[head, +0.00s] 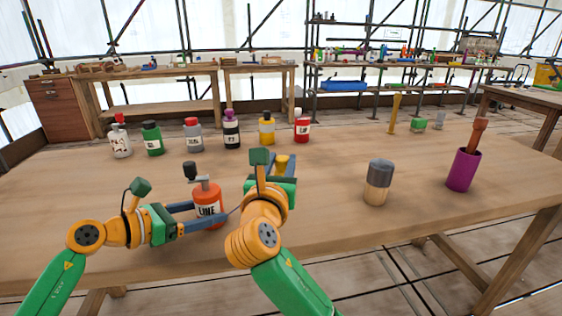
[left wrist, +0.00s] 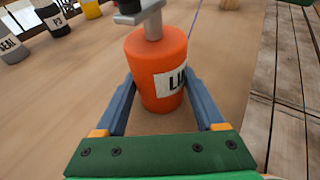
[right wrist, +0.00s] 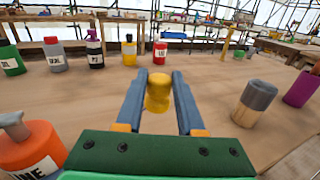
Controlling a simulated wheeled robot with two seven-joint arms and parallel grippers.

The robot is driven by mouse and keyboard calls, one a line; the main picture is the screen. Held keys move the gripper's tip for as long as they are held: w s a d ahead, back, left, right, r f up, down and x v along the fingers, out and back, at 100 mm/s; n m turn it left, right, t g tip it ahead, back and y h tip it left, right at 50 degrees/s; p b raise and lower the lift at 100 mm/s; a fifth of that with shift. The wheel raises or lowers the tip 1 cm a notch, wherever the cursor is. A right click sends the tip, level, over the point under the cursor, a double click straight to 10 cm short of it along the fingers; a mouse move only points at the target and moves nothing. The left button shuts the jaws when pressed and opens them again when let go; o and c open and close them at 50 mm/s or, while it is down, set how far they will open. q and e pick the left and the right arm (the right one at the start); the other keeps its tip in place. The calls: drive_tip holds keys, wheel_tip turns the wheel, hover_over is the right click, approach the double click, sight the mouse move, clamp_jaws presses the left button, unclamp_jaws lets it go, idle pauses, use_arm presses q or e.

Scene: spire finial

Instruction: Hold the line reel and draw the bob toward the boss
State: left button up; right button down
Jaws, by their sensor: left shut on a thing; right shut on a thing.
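The line reel is an orange canister labelled LINE (head: 208,197) with a grey neck and dark top, upright on the bench. My left gripper (head: 209,212) is shut on it; in the left wrist view its fingers clasp both sides of the orange body (left wrist: 157,62). My right gripper (head: 282,170), right of the reel, is shut on the yellow bob (right wrist: 157,92), which sits between its fingers in the right wrist view. A thin blue line (left wrist: 197,12) shows beside the reel. I cannot tell which thing is the boss.
A wooden cylinder with a grey top (head: 378,181) and a purple cup holding a brown-handled tool (head: 463,170) stand to the right. Several labelled bottles, including a red one (head: 302,127), stand along the back. The bench between is clear.

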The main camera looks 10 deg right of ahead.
drive_tip(key=shift+f, duration=4.15)
drive_tip(key=shift+d, duration=6.45)
drive_tip(key=shift+a, duration=0.2)
drive_tip(key=shift+a+f, duration=0.1)
drive_tip(key=shift+a, duration=0.35)
drive_tip(key=shift+f, duration=0.4)
